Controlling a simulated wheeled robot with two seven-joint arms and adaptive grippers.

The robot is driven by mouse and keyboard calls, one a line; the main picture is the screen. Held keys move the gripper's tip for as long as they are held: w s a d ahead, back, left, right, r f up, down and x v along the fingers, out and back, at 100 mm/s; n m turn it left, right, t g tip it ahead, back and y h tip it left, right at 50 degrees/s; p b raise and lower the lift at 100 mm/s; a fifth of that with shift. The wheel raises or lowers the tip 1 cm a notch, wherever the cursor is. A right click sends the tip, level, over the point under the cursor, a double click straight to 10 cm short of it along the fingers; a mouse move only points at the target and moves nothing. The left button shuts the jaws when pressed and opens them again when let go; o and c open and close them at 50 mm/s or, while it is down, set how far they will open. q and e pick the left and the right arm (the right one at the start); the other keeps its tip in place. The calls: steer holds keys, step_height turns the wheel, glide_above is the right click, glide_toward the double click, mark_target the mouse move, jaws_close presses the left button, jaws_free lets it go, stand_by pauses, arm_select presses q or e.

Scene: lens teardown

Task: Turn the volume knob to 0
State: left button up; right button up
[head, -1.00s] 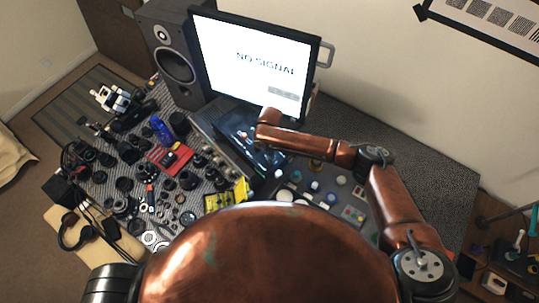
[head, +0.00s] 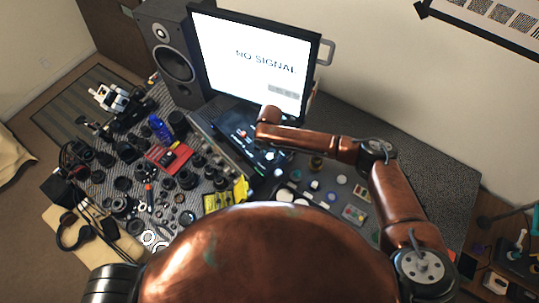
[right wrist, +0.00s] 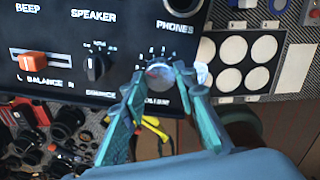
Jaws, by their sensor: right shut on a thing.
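The volume knob (right wrist: 160,73) is a round, pale metallic knob on a black control panel (right wrist: 120,28) in the right wrist view. Scale numbers stand above it, and its label below is partly hidden by a finger. My right gripper (right wrist: 162,80) has its two teal fingers on either side of the knob, shut on it. I cannot make out where the knob points. In the head view the dark panel (head: 232,124) lies below the monitor, under my right forearm, and the knob is too small to tell there. My left gripper is not in view.
Left of the knob are a black source selector (right wrist: 96,66) and an orange balance slider (right wrist: 34,60). A monitor (head: 255,60) reading "NO SIGNAL" and a speaker (head: 172,60) stand behind. Lens parts crowd the table's left. The table's right back is clear.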

mark_target(270, 156)
steer(key=shift+w+d+r+n+b, duration=0.1)
steer(key=shift+w+n+b, duration=0.1)
steer(key=shift+n, duration=0.8)
steer(key=shift+w+r+n+b, duration=0.1)
steer(key=shift+n+b, duration=0.1)
steer(key=shift+n, duration=0.8)
steer(key=o, duration=1.1)
steer(key=shift+s+f, duration=0.15)
steer(key=shift+o, duration=0.2)
step_height(270, 156, up, 12)
